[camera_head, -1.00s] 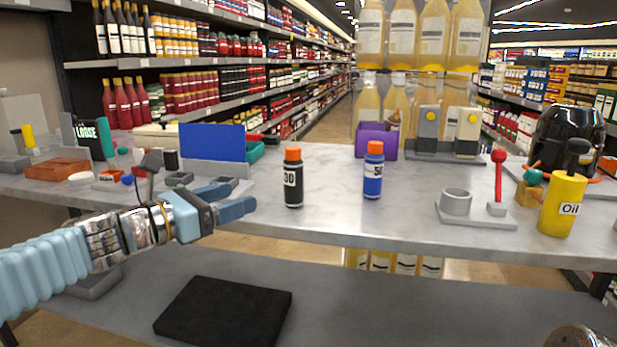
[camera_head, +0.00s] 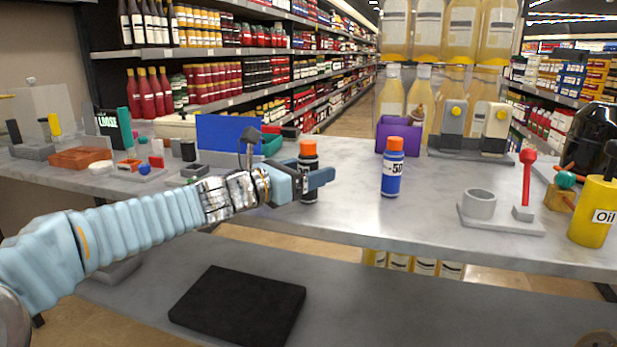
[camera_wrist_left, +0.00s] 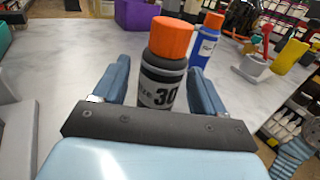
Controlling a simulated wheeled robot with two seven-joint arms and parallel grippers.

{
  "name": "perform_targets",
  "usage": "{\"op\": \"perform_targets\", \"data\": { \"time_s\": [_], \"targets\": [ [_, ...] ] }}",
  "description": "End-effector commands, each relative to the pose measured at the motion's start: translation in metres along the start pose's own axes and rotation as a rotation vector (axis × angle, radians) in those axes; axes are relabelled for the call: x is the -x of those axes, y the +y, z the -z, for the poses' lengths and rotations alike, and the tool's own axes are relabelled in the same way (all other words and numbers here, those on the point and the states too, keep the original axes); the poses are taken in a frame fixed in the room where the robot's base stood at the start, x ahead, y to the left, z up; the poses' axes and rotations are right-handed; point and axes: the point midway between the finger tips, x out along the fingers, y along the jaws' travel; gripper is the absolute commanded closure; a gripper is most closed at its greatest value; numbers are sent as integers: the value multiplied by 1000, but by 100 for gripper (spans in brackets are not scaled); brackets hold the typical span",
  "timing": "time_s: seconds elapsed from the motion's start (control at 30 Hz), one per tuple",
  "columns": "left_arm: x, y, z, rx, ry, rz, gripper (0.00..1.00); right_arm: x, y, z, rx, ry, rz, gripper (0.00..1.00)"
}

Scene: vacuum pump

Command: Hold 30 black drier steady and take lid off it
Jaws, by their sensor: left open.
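The black drier (camera_head: 308,187), a black bottle with a white label, stands upright on the grey marble table. Its orange lid (camera_head: 307,149) is on top. My left gripper (camera_head: 318,180) is open, with its fingers at the height of the bottle's body. In the left wrist view the drier (camera_wrist_left: 160,88), marked 30, stands between the two blue fingers, with gaps visible, and its orange lid (camera_wrist_left: 171,38) rises above them. In the head view the gripper hides part of the drier's middle.
A blue bottle (camera_head: 391,177) marked 50 with an orange lid stands to the right of the drier. Further right are a grey holder with a cup (camera_head: 479,204), a red-knobbed lever (camera_head: 527,171) and a yellow oil can (camera_head: 593,215). A purple box (camera_head: 400,134) stands behind.

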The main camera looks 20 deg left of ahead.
Motion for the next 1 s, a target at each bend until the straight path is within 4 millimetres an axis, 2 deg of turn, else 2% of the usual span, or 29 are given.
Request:
{"op": "perform_targets", "data": {
  "time_s": [0.13,0.37,0.83,1.0],
  "targets": [
    [-16,1,-1,-1,0,0,29,2,-1,0,1,-1,1,44],
    [-18,1,0,-1,0,-1,29,1,-1,0,1,-1,1,44],
    [-18,1,-1,-1,-2,-1,98,1,-1,0,1,-1,1,44],
    [-18,1,-2,-1,-2,-1,99,2,-1,0,1,-1,1,44]
  ]
}}
